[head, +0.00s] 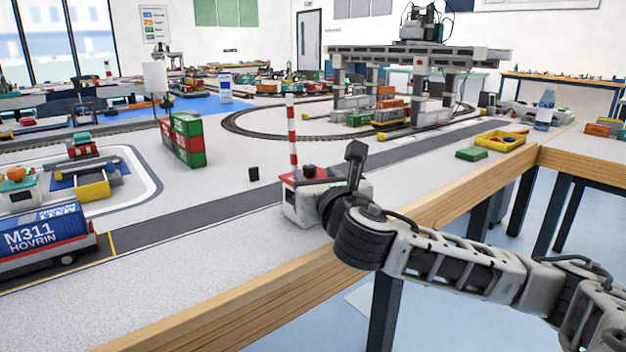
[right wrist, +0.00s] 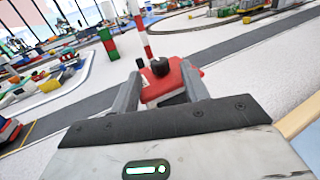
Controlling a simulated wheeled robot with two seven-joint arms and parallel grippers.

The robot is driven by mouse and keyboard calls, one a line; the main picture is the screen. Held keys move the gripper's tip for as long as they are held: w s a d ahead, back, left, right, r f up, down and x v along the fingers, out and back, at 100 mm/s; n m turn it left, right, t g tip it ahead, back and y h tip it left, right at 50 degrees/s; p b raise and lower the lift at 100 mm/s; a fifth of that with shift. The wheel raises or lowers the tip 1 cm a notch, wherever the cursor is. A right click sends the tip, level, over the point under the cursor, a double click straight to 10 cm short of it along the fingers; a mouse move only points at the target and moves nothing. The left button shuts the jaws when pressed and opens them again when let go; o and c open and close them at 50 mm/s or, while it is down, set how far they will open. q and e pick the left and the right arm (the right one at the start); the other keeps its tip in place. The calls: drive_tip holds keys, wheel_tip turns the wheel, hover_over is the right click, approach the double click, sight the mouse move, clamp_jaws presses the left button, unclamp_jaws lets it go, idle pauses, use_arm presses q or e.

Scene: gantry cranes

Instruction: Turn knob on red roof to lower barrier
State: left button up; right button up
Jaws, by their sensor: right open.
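The small white booth (head: 298,207) with a red roof (head: 292,181) stands near the table's front edge. The black knob (head: 308,171) sits on the roof; it also shows in the right wrist view (right wrist: 160,67) above the red roof (right wrist: 172,84). The red-and-white striped barrier (head: 291,130) stands upright behind the booth; its lower part shows in the right wrist view (right wrist: 143,38). My left gripper is not in view.
A grey road (head: 225,205) runs past the booth. A small black block (head: 253,174) and green and red containers (head: 183,140) stand to the left. A blue truck (head: 45,240) is at the far left. A gantry crane (head: 415,60) stands behind. A yellow tray (head: 500,140) is at right.

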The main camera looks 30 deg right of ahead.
sight(309, 171)
drive_tip(key=shift+x, duration=1.35)
clamp_jaws()
drive_tip(key=c, duration=1)
unclamp_jaws()
